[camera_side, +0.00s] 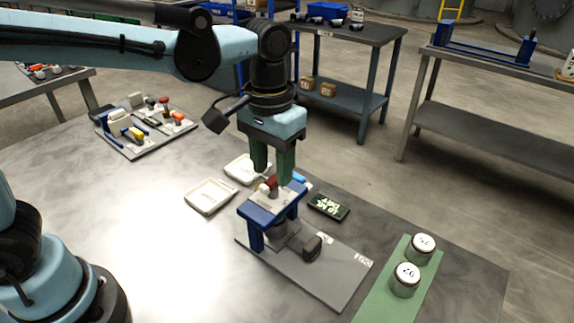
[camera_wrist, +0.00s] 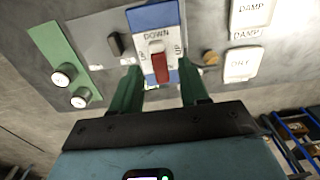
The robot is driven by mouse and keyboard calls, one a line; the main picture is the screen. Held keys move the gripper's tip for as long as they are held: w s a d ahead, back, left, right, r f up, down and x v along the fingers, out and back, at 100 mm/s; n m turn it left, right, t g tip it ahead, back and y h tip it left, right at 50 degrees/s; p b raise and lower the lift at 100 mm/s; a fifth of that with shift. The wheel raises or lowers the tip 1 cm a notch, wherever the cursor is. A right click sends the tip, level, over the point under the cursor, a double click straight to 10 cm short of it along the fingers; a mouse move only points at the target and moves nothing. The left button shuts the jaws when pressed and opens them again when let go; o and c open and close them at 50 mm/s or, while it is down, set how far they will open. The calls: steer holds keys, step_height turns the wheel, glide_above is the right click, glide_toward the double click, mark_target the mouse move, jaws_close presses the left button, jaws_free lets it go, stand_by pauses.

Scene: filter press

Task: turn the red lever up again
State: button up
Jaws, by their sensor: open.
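The red lever (camera_side: 271,183) is on top of the blue press frame (camera_side: 257,222). In the wrist view the red lever (camera_wrist: 160,68) extends from a white mount (camera_wrist: 156,46) toward the lower edge of the picture. The panel around it reads DOWN above the mount and UP at the sides. My gripper (camera_side: 273,177) points down over the press with its green fingers apart. In the wrist view the gripper (camera_wrist: 160,75) has one finger on each side of the lever, with gaps showing. Contact with the lever is not visible. The side view partly hides the lever behind the fingers.
The press stands on a grey base plate (camera_side: 335,280) with a dark block (camera_side: 312,246). Two lidded jars stand on a green mat (camera_side: 376,307) at right. White trays (camera_side: 210,196) and a black display (camera_side: 329,207) lie close by. The table's left middle is clear.

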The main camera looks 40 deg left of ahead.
steer(key=shift+f, duration=0.9)
jaws_close()
